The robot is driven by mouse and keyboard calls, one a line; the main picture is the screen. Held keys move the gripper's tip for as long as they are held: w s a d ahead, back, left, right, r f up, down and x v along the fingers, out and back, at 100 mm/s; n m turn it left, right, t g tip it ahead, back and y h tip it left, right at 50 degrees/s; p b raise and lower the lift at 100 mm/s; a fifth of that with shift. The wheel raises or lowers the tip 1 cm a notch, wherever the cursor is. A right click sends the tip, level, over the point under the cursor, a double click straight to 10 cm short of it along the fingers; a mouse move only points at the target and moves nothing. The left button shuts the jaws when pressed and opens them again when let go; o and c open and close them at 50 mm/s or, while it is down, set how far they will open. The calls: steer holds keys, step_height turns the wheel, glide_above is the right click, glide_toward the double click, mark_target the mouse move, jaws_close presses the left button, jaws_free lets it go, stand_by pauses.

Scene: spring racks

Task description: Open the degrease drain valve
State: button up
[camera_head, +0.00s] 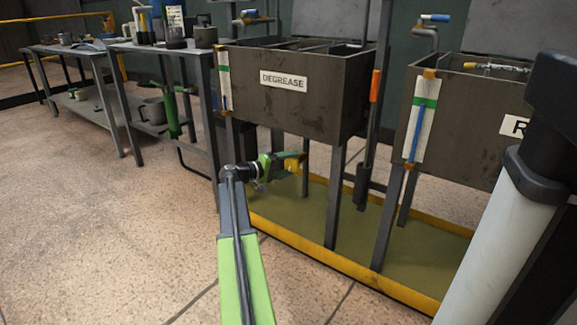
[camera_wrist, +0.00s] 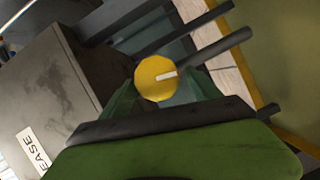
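The degrease tank (camera_head: 300,105) is a dark box on legs with a white DEGREASE sign; its wall and part of the sign also show in the wrist view (camera_wrist: 45,85). A yellow round valve knob (camera_wrist: 157,77) with a short white mark is below the tank; in the head view a yellow part (camera_head: 297,162) shows at my gripper (camera_head: 283,164). In the wrist view, my gripper's green fingers (camera_wrist: 158,98) are apart, one on each side of the knob. Whether they press on it is hidden. The valve body behind the knob is hidden.
A second tank (camera_head: 465,125) with a sign starting in R stands at the right. A yellow-edged tray (camera_head: 350,268) lies on the floor under both tanks. An orange-handled rod (camera_head: 375,90) hangs between them. Workbenches (camera_head: 160,47) stand at the left. The floor at front left is clear.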

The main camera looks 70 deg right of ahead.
steer(key=shift+s, duration=0.1)
steer(key=shift+a, duration=0.1)
steer(key=p+v, duration=0.2)
steer(key=v, duration=1.5)
